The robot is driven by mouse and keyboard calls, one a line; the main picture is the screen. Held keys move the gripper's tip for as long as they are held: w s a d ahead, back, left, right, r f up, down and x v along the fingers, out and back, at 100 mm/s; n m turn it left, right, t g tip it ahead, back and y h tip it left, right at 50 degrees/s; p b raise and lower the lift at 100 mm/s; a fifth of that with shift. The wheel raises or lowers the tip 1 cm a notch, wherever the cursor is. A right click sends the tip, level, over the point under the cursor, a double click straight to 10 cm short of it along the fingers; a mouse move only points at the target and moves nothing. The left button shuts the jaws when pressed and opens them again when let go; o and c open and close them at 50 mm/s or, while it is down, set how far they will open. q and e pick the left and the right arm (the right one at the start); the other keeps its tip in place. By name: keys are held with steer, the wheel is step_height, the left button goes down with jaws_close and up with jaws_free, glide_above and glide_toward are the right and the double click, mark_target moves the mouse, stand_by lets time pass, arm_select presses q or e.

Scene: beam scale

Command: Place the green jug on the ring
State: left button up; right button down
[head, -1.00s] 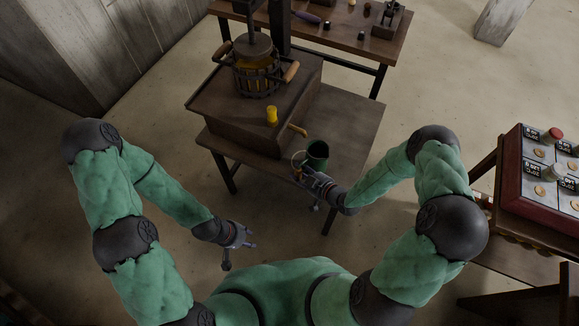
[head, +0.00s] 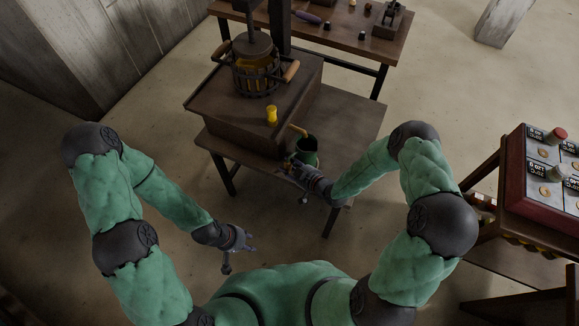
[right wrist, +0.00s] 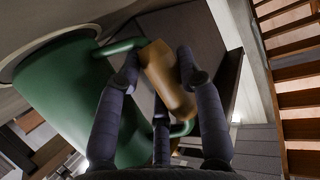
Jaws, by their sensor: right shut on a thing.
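The green jug (head: 308,157) is at the front edge of the brown table, just below the wooden tap (head: 298,130) of the press box. In the right wrist view the jug (right wrist: 72,100) fills the left side, and its tan handle grip (right wrist: 166,80) lies between the dark fingers. My right gripper (head: 290,168) is shut on this handle, on the jug's left side. Whether the jug touches the table cannot be told. My left gripper (head: 240,250) has its fingers spread and is empty, low and away from the table. I cannot make out the ring.
The press (head: 257,68) stands on a brown box with a yellow knob (head: 271,115). The table's right part (head: 345,118) is clear. A rear bench (head: 350,25) holds small objects. A red-edged board (head: 540,185) stands at the far right.

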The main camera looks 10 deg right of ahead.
steer(key=c, duration=0.8)
jaws_free()
steer(key=shift+f, duration=0.1)
steer(key=shift+r, duration=0.2)
steer(key=p+v, duration=0.3)
steer(key=v, duration=0.8)
steer(key=s+a+f+m+g+h, duration=0.1)
steer(key=s+a+f+m+g, duration=0.1)
steer(key=s, duration=0.5)
steer(key=s+a+f+m+g+h, duration=0.2)
steer(key=s+f+m+g, duration=0.2)
steer(key=s+m+g, duration=0.3)
steer(key=shift+s+a+f+g+h, duration=0.3)
steer(key=shift+s+a+f+g, duration=0.1)
steer(key=shift+s+g, duration=0.45)
